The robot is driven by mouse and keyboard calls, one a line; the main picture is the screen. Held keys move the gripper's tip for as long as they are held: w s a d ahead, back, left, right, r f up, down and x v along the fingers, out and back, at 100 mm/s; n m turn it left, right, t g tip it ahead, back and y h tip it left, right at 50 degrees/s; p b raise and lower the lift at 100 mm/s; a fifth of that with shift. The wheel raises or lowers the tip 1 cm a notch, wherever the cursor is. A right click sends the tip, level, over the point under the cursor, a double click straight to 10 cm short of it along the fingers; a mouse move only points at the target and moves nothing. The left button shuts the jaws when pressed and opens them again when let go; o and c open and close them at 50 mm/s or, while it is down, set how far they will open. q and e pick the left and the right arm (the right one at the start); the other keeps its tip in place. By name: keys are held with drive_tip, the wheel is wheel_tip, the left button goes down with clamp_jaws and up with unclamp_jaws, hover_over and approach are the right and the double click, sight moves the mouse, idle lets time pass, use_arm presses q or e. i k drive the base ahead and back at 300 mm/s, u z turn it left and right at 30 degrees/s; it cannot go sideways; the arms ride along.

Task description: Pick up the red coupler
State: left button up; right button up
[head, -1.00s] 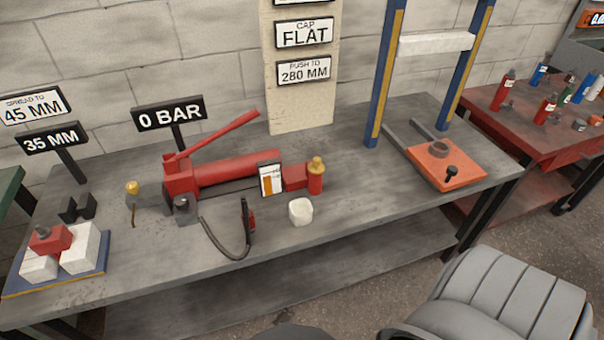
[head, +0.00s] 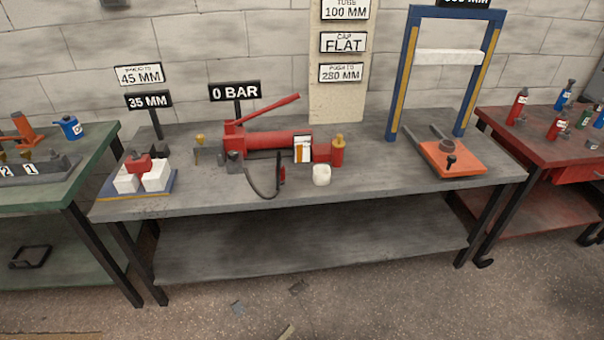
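A small dark red and black fitting (head: 282,172) stands at the free end of a black hose (head: 258,190) on the grey bench (head: 400,190). It looks like the red coupler, but it is too small to be sure. The hose curves toward the left end of a red hand pump (head: 270,144) with a raised red lever. A white rounded piece (head: 321,175) sits just right of the fitting. Neither of my grippers is in view.
A blue tray (head: 150,193) with white blocks and a red piece is at the bench's left end. A blue press frame (head: 398,80) stands over an orange plate (head: 450,157) at right. A green bench (head: 85,165) and red bench (head: 530,140) flank it.

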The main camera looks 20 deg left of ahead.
sight(282, 167)
drive_tip(key=z, duration=0.45)
drive_tip(key=i, duration=1.95)
drive_tip(key=u, duration=0.8)
